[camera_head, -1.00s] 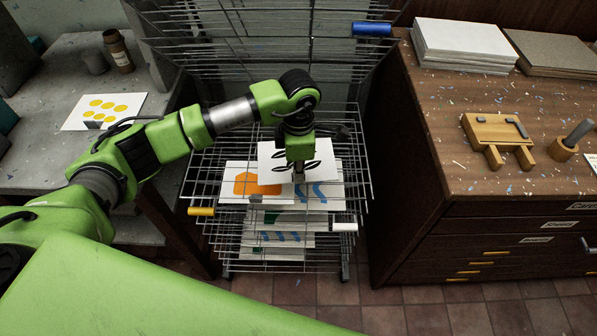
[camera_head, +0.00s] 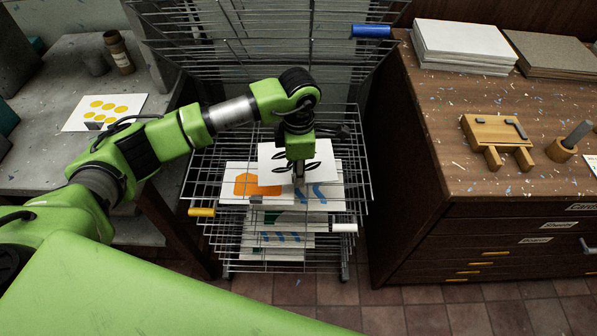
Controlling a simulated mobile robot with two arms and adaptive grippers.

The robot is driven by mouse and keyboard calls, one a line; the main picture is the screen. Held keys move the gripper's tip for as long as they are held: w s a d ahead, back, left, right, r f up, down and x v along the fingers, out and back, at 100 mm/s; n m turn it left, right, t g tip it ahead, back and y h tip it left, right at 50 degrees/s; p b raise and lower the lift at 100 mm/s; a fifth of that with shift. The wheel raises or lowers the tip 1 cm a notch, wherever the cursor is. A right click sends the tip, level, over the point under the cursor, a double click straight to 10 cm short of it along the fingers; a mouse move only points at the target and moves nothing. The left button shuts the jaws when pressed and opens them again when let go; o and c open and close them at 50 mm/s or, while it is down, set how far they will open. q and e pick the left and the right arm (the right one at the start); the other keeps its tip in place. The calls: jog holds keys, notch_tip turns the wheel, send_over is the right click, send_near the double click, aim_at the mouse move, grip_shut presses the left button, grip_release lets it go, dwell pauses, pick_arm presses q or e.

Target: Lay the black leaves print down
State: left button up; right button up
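The black leaves print (camera_head: 273,152), a white sheet with black leaf shapes, is flat over the wire drying rack (camera_head: 365,190). It covers part of an orange print (camera_head: 240,186) and a blue-patterned print (camera_head: 330,194). My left gripper (camera_head: 299,176) points down at the near middle part of the leaves print. Its fingers look close together and touch or nearly touch the sheet. They are too small to tell whether they pinch it. Whether the sheet rests fully on the wires is also unclear. My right gripper is not in view.
Raised wire shelves (camera_head: 270,45) with a blue handle (camera_head: 371,31) stand behind. Lower shelves hold more prints (camera_head: 283,240). A wooden cabinet (camera_head: 450,160) stands close at right, and a grey table (camera_head: 40,165) with a yellow-dotted print (camera_head: 104,111) at left.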

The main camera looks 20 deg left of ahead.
pick_arm(q)
jog(key=shift+r+p, duration=1.45)
jog(key=shift+r, duration=1.75)
